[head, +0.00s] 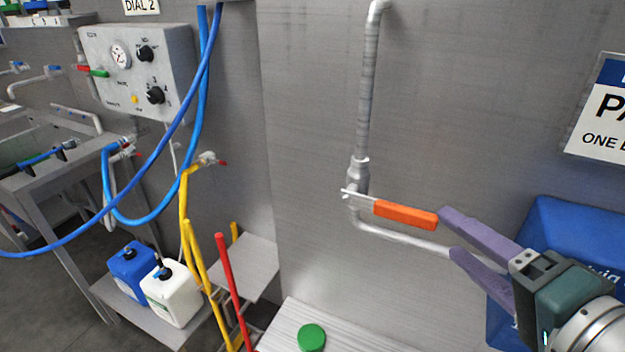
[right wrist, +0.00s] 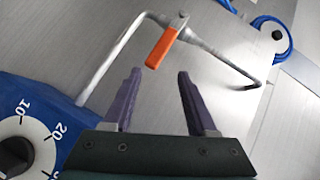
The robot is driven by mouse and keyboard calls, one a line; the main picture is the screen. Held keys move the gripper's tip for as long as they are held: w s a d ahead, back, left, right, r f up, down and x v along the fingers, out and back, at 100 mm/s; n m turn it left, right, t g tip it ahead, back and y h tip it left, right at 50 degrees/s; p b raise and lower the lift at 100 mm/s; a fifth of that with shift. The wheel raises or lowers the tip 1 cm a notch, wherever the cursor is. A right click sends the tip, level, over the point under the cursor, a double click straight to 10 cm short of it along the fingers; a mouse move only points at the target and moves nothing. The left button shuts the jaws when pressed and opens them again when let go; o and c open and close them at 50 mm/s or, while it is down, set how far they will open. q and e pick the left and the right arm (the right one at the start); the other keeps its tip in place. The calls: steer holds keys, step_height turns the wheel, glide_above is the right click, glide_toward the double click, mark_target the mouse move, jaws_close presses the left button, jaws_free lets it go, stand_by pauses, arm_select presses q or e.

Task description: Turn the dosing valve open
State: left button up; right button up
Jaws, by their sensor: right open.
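The valve has an orange lever handle (head: 406,214) and sits on a grey vertical pipe (head: 368,90) against the metal wall. In the head view the handle points right, roughly crosswise to the vertical pipe. My right gripper (head: 447,231) is open, its purple fingers just right of the handle's free end. In the right wrist view the orange handle (right wrist: 161,48) lies ahead of the gap between the open fingers (right wrist: 160,80), apart from them. My left gripper is not in view.
A blue box (head: 560,215) stands at the right, partly behind my right gripper; the right wrist view shows a dial (right wrist: 25,145) on it. A green round knob (head: 311,337) is below. Blue hoses (head: 150,170), a control panel (head: 135,70) and jugs (head: 170,292) are at the left.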

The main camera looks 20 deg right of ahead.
mark_target(413, 220)
steer(key=w+f+m+t, duration=0.1)
steer(key=w, duration=0.2)
steer(key=w+f+m+t, duration=0.1)
steer(key=w, duration=0.1)
steer(key=w+m+t+b, duration=0.1)
steer(key=w, duration=0.2)
steer(key=shift+w+f+y, duration=0.3)
steer(key=shift+f+y, duration=0.1)
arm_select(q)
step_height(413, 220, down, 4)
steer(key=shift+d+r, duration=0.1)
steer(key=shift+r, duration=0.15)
arm_select(e)
steer(key=c, duration=0.4)
jaws_close()
stand_by(0.5)
